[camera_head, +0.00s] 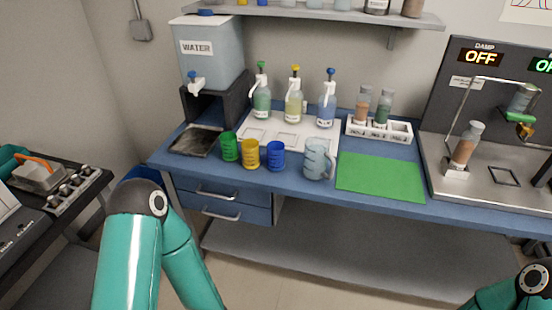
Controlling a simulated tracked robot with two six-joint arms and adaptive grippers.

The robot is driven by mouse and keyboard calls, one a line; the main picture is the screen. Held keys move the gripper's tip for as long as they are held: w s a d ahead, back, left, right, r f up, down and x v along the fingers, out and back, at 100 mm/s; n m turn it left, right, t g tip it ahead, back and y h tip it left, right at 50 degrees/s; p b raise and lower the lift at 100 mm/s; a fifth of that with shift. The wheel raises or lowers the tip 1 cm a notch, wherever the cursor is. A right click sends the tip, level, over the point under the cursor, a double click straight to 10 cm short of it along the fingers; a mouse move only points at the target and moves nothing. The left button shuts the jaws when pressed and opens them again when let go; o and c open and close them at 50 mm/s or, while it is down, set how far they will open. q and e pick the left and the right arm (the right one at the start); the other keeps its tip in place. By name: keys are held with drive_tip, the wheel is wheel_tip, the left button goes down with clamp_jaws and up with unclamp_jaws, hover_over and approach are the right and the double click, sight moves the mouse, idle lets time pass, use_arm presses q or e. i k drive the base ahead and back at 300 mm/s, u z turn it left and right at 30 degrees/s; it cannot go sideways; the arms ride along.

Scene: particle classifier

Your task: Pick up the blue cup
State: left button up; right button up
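The blue cup (276,155) stands upright near the front edge of the blue workbench (238,182). It is the rightmost of a row of three small cups, with a yellow cup (251,154) and a green cup (229,147) to its left. A clear measuring jug (318,160) with a handle stands to its right, a small gap away. My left arm shows at the lower left and my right arm at the lower right corner. Neither gripper is in the picture.
Pump bottles (293,98) stand on a white tray behind the cups. A water tank (212,58) is at the back left, a green mat (380,177) to the right. A vial rack (380,128) and a machine (485,120) stand farther right. A shelf (330,14) hangs above.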

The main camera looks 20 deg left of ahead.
sight(275, 150)
drive_tip(key=k, duration=1.3)
drive_tip(key=u, duration=0.45)
drive_tip(key=i, duration=0.75)
drive_tip(key=u, duration=0.9)
drive_tip(key=i, duration=1.2)
drive_tip(key=z, duration=0.55)
drive_tip(key=i, duration=0.9)
drive_tip(key=z, duration=0.8)
drive_tip(key=k, duration=0.75)
drive_tip(key=z, duration=0.15)
